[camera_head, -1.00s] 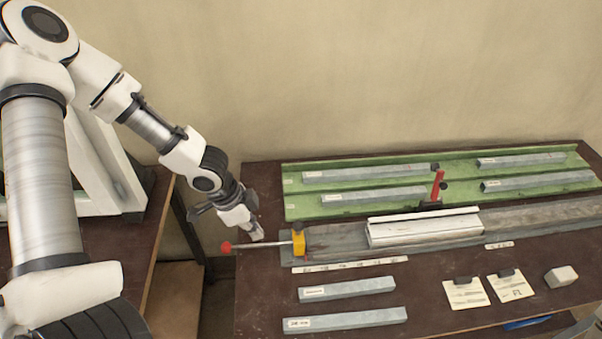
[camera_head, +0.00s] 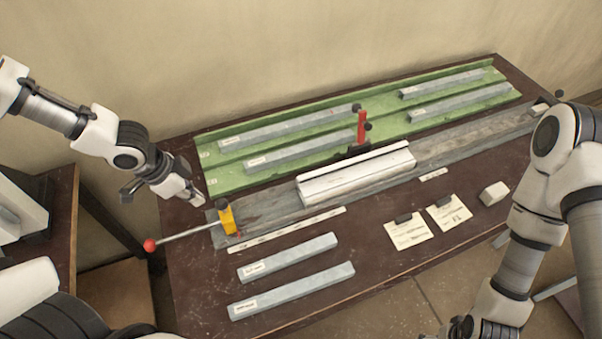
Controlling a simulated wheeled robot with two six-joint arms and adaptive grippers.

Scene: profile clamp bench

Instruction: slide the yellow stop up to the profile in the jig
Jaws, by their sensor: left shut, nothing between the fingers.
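The yellow stop (camera_head: 228,217) stands at the left end of the grey jig rail. A thin rod with a red ball (camera_head: 150,245) runs out from it to the left. The pale profile (camera_head: 350,175) lies in the jig (camera_head: 270,208), right of the stop, with a clear gap of bare rail between them. My left gripper (camera_head: 192,197) is shut and empty, above and behind the rod, a little left of the stop and apart from it. My right arm comes in at the right; its fingers are outside the picture.
A red upright lever (camera_head: 361,127) stands behind the profile. A green tray (camera_head: 215,178) with several grey bars lies at the back. Two loose bars (camera_head: 290,257), (camera_head: 292,291), two paper cards and a pale block (camera_head: 494,193) lie in front of the rail.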

